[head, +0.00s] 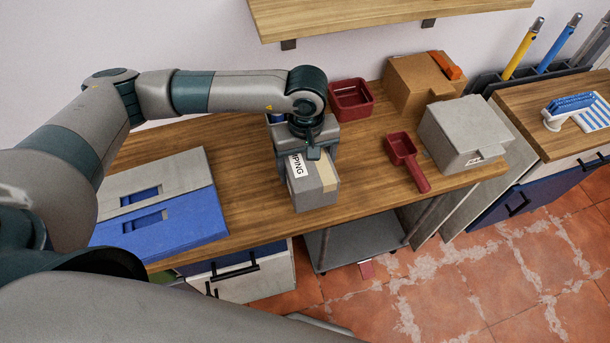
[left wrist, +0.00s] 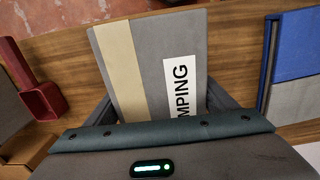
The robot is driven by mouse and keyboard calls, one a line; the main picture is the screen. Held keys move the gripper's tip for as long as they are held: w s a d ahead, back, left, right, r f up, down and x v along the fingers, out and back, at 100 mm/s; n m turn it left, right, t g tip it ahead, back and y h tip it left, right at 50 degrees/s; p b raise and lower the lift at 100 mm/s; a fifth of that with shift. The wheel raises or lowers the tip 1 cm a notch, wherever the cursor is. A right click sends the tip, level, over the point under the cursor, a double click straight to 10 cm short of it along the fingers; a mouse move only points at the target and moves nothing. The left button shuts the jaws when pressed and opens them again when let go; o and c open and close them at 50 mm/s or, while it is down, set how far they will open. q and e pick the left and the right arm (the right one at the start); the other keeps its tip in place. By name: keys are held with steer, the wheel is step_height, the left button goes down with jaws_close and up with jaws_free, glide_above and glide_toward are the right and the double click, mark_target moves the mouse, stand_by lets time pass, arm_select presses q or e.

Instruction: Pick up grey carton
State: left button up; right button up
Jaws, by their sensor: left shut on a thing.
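The grey carton (head: 314,191) stands near the front edge of the wooden bench, with a tan tape strip and a white label with black letters. It also fills the middle of the left wrist view (left wrist: 150,62). My left gripper (head: 305,160) reaches down on it from above and is shut on it, one finger on each side. In the left wrist view the fingers (left wrist: 160,105) show beside the carton's sides. Whether the carton is clear of the bench top, I cannot tell. My right gripper is not in view.
A blue and grey flat case (head: 175,225) lies left of the carton. A dark red scoop (head: 403,150), a red bin (head: 350,100), a cardboard box (head: 425,78) and a light grey box (head: 465,132) stand to the right. A wooden shelf (head: 370,15) hangs above.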

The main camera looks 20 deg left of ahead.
mark_target(323, 194)
arm_select(q)
steer(key=shift+s+d+r+b, duration=0.65)
steer(key=shift+s+d+r, duration=0.45)
steer(key=shift+s, duration=0.4)
steer(key=shift+s+d+r+b, duration=0.65)
steer(key=shift+s+d+r, duration=0.4)
steer(key=shift+s, duration=0.45)
steer(key=shift+s+d+r+b, duration=0.65)
steer(key=shift+s+d+r, duration=0.45)
steer(key=shift+s, duration=0.4)
steer(key=shift+a, duration=0.1)
steer(key=w+a+r+m, duration=0.1)
steer(key=w+a+m, duration=0.1)
steer(key=a, duration=0.4)
steer(key=w+a+r+m, duration=0.1)
steer(key=w+a+m, duration=0.2)
steer(key=a, duration=0.3)
steer(key=shift+a+m, duration=0.35)
steer(key=shift+m, duration=0.55)
steer(key=shift+a, duration=0.1)
